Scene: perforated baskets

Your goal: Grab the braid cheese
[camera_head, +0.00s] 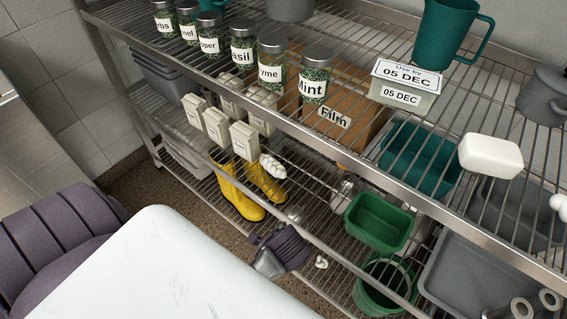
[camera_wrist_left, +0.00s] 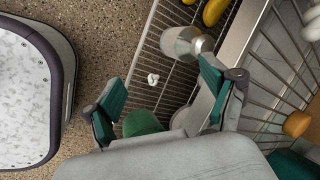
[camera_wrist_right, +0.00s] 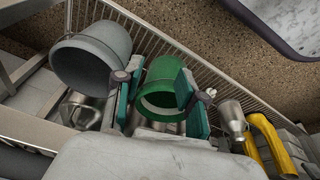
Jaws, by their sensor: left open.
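The braid cheese (camera_head: 272,165), a white, knobbly, twisted piece, lies on the middle wire shelf, right of several cream cartons and above the yellow boots in the head view. A white thing (camera_wrist_left: 312,30) at the right edge of the left wrist view may be it; I cannot tell. My left gripper (camera_wrist_left: 162,98) is open and empty, with green-padded fingers wide apart over the lower shelf. My right gripper (camera_wrist_right: 155,105) is open, with a green bucket (camera_wrist_right: 163,88) seen between its fingers, apparently beyond them.
Cartons (camera_head: 216,126) stand left of the cheese, and a green tub (camera_head: 379,222) is to its right. Jars of herbs (camera_head: 243,50) stand on the shelf above. Yellow boots (camera_head: 240,195) and a small white piece (camera_head: 321,262) are lower. The shelf's metal front rail (camera_head: 300,118) is an obstacle.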

